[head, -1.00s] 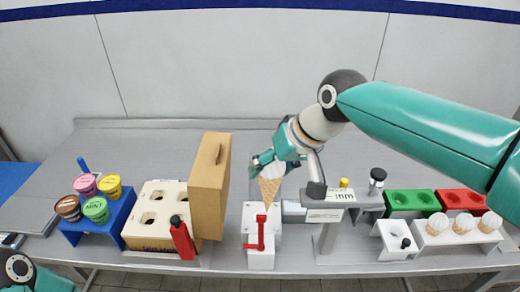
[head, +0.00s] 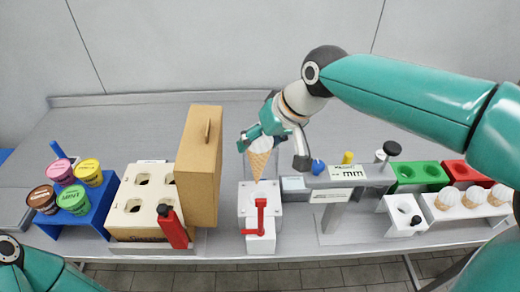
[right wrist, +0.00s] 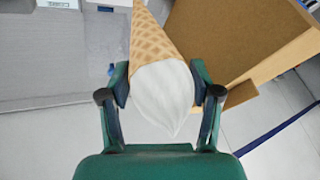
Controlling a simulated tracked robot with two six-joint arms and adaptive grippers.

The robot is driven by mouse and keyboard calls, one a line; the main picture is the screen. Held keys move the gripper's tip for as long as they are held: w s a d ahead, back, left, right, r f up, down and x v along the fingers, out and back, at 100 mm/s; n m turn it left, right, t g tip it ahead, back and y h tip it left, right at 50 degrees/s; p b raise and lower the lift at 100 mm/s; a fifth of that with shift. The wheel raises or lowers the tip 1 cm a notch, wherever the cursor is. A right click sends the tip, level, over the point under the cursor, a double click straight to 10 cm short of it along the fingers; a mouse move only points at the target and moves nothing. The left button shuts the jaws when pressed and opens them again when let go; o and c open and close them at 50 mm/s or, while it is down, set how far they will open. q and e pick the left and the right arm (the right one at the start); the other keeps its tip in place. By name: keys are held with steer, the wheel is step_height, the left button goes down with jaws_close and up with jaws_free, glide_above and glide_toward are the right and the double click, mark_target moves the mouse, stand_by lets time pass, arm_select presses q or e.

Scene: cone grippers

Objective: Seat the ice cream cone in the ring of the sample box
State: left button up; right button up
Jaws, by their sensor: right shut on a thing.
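The ice cream cone (head: 259,158), a waffle cone with white ice cream on top, hangs tip down in my right gripper (head: 262,139). In the right wrist view the cone (right wrist: 157,62) has its white top (right wrist: 163,95) between the two fingers. The tip is over or just at the top of a white block (head: 247,208); I cannot tell whether they touch. The cream sample box (head: 150,197), with several square openings on top, stands at left with its tan lid panel (head: 202,165) upright on its right side. My left gripper is out of view; only my left arm shows.
A red lever (head: 261,215) is on the white block. A red-and-black upright handle (head: 173,228) stands before the box. A blue rack (head: 90,212) with several tubs is far left. A grey gauge stand (head: 335,190), a green tray (head: 418,172) and a white cone rack (head: 445,210) are right.

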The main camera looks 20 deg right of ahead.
mark_target(260, 173)
steer(key=shift+w+f, duration=0.2)
steer(key=shift+f, duration=0.4)
steer(key=shift+s+f+b, duration=0.25)
steer(key=shift+f+b, duration=0.15)
steer(key=shift+b, duration=0.1)
step_height(260, 173, down, 8)
steer(key=b, duration=0.6)
steer(key=shift+b, duration=0.3)
steer(key=shift+d+f+b, duration=0.2)
steer(key=shift+f+b, duration=0.75)
steer(key=shift+f, duration=0.15)
steer(key=o, duration=0.9)
steer(key=shift+r, duration=0.2)
step_height(260, 173, up, 10)
steer(key=shift+f, duration=0.2)
